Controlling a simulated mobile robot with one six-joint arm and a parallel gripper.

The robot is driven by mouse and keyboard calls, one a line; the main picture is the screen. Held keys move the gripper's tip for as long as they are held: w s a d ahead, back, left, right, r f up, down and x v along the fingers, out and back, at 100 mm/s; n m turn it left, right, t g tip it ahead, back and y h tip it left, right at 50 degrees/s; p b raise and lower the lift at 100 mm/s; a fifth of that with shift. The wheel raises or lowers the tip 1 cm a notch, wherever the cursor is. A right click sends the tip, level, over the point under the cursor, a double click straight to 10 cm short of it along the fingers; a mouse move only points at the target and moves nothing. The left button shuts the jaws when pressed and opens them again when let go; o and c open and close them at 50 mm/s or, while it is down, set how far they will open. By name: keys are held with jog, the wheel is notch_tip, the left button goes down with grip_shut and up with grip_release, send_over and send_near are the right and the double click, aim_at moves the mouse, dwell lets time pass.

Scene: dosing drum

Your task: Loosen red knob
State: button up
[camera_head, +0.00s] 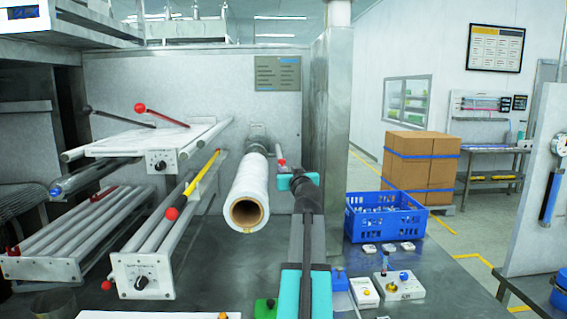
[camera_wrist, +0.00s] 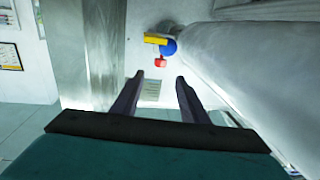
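A small red knob (camera_wrist: 160,62) shows in the wrist view, beside a blue round part and a yellow bar near the far end of the white roll (camera_wrist: 245,75). In the head view a small red part (camera_head: 281,162) shows just behind the roll, probably the same knob. My gripper (camera_wrist: 159,78) has its two dark fingers apart with nothing between them. The knob lies ahead of the fingertips, apart from them. In the head view my gripper's teal body (camera_head: 298,180) is right of the roll (camera_head: 248,190), and its fingers are mostly hidden.
Roller racks with red ball-ended levers (camera_head: 140,108) stand left of the roll. A steel post (camera_head: 333,140) rises at the right. A blue crate (camera_head: 385,222) and small control boxes (camera_head: 399,286) are on the steel table. The roll runs close along my gripper's right in the wrist view.

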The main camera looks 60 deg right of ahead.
aim_at(283, 162)
jog(key=shift+p+x, duration=1.55)
jog(key=shift+x, duration=3.4)
jog(key=shift+a, duration=0.1)
jog(key=shift+c, duration=0.2)
grip_shut()
